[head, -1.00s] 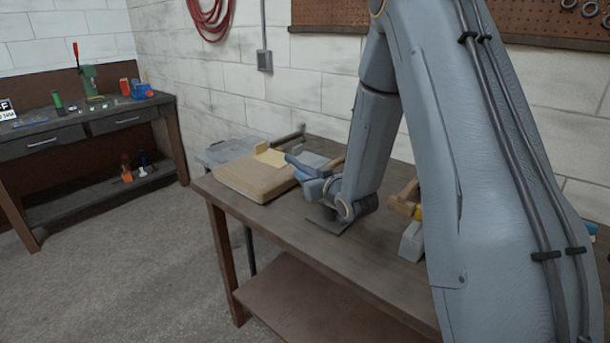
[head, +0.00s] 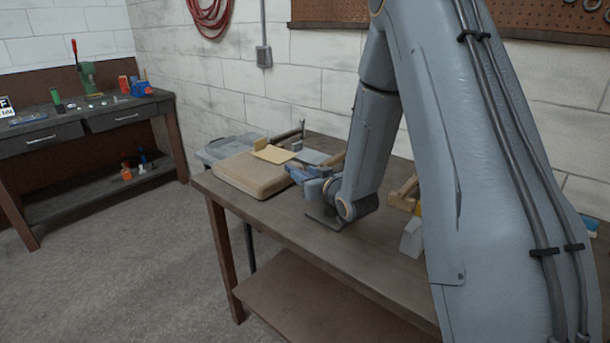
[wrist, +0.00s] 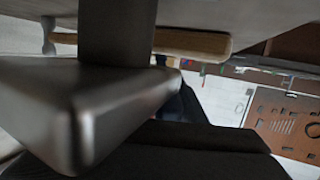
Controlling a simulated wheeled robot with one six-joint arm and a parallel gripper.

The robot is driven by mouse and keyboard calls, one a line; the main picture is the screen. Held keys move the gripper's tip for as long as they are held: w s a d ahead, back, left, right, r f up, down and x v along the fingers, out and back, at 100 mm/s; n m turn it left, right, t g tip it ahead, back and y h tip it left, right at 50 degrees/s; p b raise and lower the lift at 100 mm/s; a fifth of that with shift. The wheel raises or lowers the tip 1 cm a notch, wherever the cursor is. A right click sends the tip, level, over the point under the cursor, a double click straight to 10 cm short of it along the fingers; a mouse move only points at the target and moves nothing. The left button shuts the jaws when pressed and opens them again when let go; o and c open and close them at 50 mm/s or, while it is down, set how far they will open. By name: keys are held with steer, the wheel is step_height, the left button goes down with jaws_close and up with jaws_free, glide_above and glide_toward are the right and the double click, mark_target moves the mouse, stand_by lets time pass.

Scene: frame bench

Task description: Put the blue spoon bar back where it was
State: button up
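My gripper (head: 306,176) is low over the back left of the bench, just right of a tan block. A small blue piece (head: 296,173) shows at its tip; it may be the blue spoon bar, but I cannot tell it from the gripper's own blue-grey parts. In the wrist view, a large dark metal shape fills the left and middle, with a dark blue patch (wrist: 183,103) behind it. The fingertips are not clear, so I cannot see whether they are open or shut.
A grey bin (head: 222,148) stands behind. The bench front (head: 270,226) is clear.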

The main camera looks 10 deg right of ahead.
steer(key=shift+r+p, duration=0.3)
steer(key=shift+r, duration=0.15)
steer(key=b+v, duration=0.2)
steer(key=v, duration=1)
steer(key=shift+r, duration=0.2)
steer(key=shift+a, duration=0.15)
